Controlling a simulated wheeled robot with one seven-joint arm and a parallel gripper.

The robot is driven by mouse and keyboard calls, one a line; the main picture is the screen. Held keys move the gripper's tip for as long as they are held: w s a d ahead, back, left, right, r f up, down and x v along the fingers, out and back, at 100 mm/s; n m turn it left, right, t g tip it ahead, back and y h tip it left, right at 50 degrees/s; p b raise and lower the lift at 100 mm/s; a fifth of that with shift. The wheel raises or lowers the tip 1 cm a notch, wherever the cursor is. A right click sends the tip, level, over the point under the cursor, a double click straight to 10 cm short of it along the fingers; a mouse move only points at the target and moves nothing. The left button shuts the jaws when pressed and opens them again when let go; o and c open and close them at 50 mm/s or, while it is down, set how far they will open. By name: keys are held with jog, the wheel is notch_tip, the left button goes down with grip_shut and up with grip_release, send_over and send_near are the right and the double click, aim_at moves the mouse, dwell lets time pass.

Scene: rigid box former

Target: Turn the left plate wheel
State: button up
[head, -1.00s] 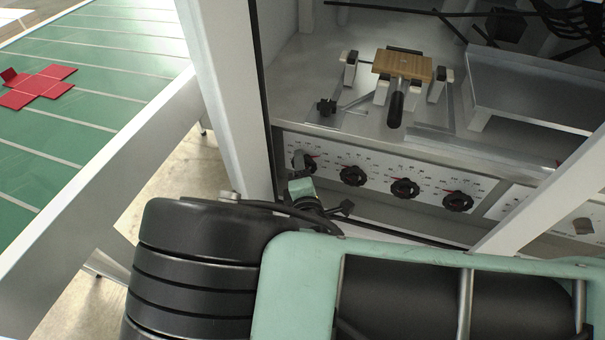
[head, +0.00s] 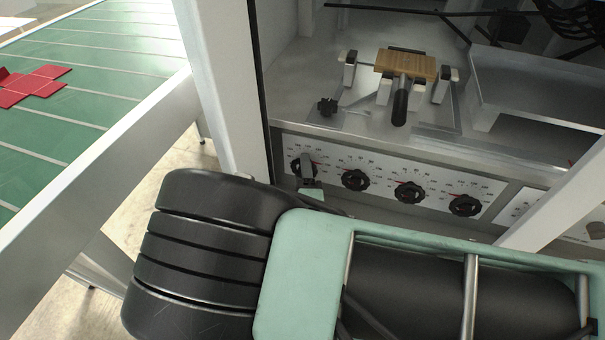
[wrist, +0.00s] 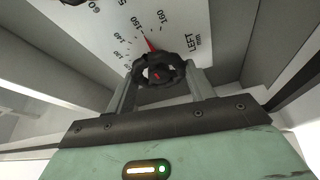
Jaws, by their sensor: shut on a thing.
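The left plate wheel (wrist: 158,72) is a black, scalloped knob on a white scale panel marked "LEFT" in the wrist view. A red pointer (wrist: 150,45) beside it points near the 150 mark. My gripper (wrist: 162,80) has one grey finger on each side of the wheel and is shut on it. In the head view the wheel (head: 296,166) is the leftmost of a row of black knobs, partly hidden by my gripper (head: 308,168). My arm hides the area below the panel.
Other black knobs (head: 355,180) line the panel to the right. Above stands a wooden block (head: 405,65) between small clamps. A white frame post (head: 225,100) rises close on the left. A green table (head: 70,110) with a red cross-shaped blank (head: 35,84) is at far left.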

jog(key=o, duration=1)
jog(key=shift+c, duration=0.2)
jog(key=s+f, duration=0.1)
jog(key=s, duration=1.6)
jog(key=shift+s+d+f+b, duration=0.2)
jog(key=shift+d+b, duration=0.1)
jog(key=shift+d, duration=0.05)
